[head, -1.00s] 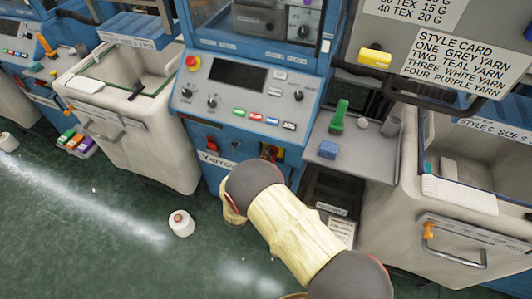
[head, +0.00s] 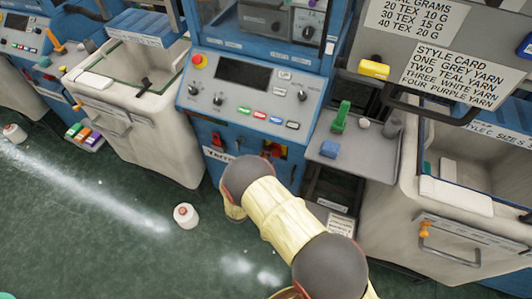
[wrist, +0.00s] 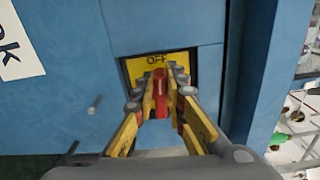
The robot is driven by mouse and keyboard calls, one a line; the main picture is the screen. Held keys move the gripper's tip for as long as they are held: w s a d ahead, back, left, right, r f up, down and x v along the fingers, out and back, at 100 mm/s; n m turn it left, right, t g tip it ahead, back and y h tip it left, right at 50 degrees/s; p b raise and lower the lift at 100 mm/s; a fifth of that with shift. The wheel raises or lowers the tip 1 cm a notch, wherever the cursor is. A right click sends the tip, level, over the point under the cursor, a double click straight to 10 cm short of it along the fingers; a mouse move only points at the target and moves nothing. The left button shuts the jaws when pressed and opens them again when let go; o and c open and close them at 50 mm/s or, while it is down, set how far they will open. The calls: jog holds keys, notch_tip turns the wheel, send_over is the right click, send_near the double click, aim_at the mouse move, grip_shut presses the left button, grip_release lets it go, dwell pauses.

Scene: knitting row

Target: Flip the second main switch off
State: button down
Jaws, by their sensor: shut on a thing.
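The main switch shows in the wrist view as a red handle (wrist: 161,84) on a yellow plate (wrist: 135,68) marked OFF at its top edge. The plate is set in a blue machine front. My gripper (wrist: 161,104) is shut on the red handle, with a yellow-padded finger on each side. Another red switch (head: 217,139) sits further left on the same blue front.
A control panel (head: 205,85) with knobs and coloured buttons is above the switches. A grey shelf (head: 372,155) with a blue block (head: 329,149) juts out at right. A white cone (head: 186,216) stands on the open floor.

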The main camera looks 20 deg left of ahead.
jog(key=shift+f+n, duration=0.15)
jog(key=shift+n, duration=0.35)
jog(key=c, duration=1.8)
grip_release()
jog(key=s, duration=0.8)
jog(key=s+a, duration=0.1)
jog(key=s, duration=0.3)
